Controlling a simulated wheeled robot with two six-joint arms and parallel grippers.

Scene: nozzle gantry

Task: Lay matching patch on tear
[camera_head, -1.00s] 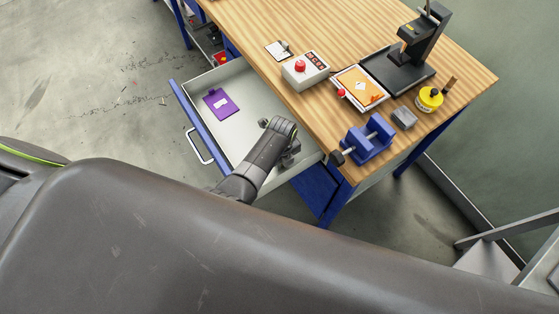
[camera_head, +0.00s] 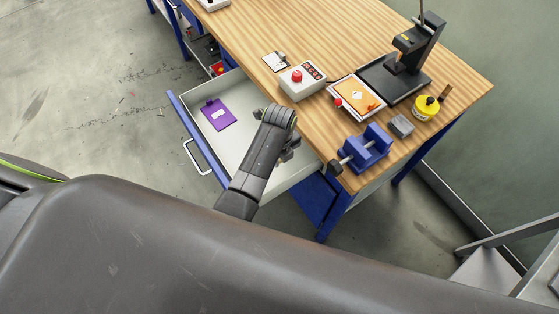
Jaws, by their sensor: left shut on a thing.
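An orange sheet with a white diamond-shaped mark (camera_head: 357,96) lies on a white board on the wooden bench, beside the black press. A purple patch with a white mark (camera_head: 218,114) lies in the open drawer (camera_head: 236,83). My left gripper (camera_head: 287,152) is over the right part of the drawer, near the bench's front edge. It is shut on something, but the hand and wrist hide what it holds. My right gripper is out of view.
On the bench are a control box with a red button (camera_head: 302,80), a blue vise (camera_head: 365,148), a grey block (camera_head: 401,125), a yellow pot (camera_head: 427,107), a black press (camera_head: 405,62) and a clipboard (camera_head: 275,61). The middle of the drawer is bare.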

